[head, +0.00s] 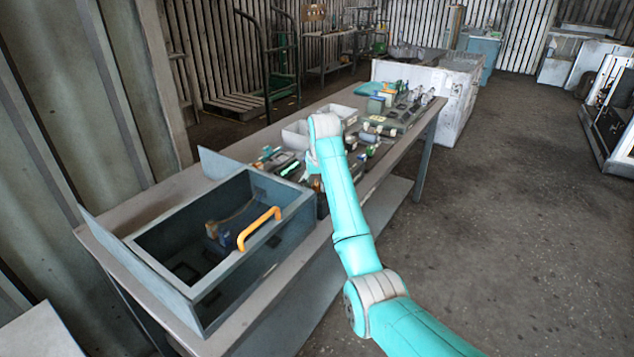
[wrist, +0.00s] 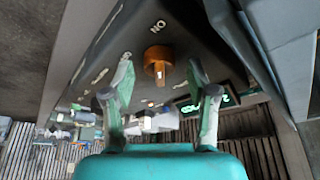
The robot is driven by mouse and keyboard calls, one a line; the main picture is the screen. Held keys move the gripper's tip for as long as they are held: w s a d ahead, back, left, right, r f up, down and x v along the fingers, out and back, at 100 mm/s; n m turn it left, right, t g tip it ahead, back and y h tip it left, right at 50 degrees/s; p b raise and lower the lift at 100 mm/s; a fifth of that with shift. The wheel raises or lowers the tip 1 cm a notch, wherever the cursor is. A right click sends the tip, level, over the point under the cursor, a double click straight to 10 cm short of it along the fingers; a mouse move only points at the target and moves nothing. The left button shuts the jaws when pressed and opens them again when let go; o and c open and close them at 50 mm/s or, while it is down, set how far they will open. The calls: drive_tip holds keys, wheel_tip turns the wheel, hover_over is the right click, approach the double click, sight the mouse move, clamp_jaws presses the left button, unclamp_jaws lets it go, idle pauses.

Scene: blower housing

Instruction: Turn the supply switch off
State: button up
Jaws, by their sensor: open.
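The supply switch is an orange rotary knob (wrist: 157,56) on a dark grey panel (wrist: 130,40) in the wrist view. An ON label (wrist: 158,26), upside down in the picture, sits above the knob. More small lettering lies to its left, too blurred to read. The knob's narrow grip looks roughly in line with the ON label. My gripper (wrist: 161,76) is open, its two fingers on either side of the knob with gaps; contact is not visible. In the head view my arm hides the switch and most of the gripper.
A lit green display (wrist: 204,103) is beside the right finger. In the head view, an open grey housing (head: 142,247) with an orange handle (head: 258,229) stands on the bench (head: 112,232). Trays (head: 297,134) and several small parts crowd the bench beyond.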

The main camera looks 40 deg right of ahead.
drive_tip(key=shift+f, duration=0.1)
clamp_jaws()
